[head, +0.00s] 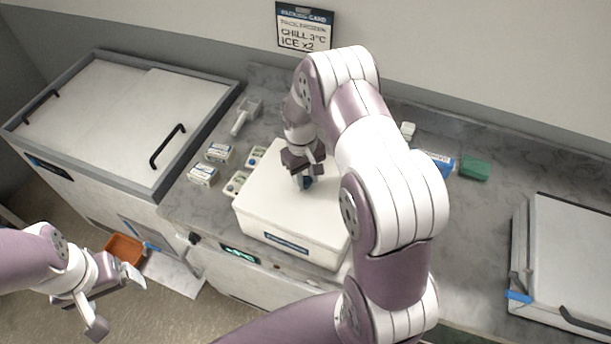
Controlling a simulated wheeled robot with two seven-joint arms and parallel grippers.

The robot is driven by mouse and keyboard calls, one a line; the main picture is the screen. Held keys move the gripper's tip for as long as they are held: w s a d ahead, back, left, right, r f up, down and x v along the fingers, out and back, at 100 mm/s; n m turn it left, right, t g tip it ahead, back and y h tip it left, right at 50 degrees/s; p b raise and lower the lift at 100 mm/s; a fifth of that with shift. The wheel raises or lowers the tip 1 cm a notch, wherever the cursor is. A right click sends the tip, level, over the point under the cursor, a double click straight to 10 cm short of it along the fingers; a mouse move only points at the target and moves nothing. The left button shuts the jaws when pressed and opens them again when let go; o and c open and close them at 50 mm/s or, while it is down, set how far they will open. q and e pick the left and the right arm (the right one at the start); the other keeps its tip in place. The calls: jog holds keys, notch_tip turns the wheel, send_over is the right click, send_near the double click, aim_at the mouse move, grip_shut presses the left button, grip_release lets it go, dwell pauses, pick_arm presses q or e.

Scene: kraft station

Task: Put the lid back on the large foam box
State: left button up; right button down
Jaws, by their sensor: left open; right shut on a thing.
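The large white foam box (285,239) stands on the grey counter in the middle, with a dark label on its front. Its flat white lid (268,192) lies over the top and looks level; I cannot tell whether it is fully seated. My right gripper (304,182) points down at the middle of the lid and is shut on a small dark blue part there, which looks like the lid's handle and is mostly hidden by the fingers. My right arm hides the box's right side. My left gripper (116,303) is open and empty, low at the left, away from the box.
Small cartons (203,174) and a white scoop (243,115) lie left of the box. A chest freezer (95,110) is at the left. A green block (474,169) and a blue pack (440,162) lie behind my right arm. Another white-lidded unit (570,250) is at the right.

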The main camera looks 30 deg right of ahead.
dwell(0.4)
jog(key=shift+c, duration=0.9)
grip_release()
jog(key=shift+r+p, duration=2.8)
jog(key=shift+r, duration=0.65)
grip_shut()
jog(key=shift+f, duration=0.15)
jog(key=shift+f+b, duration=1.8)
jog(key=shift+f, duration=0.6)
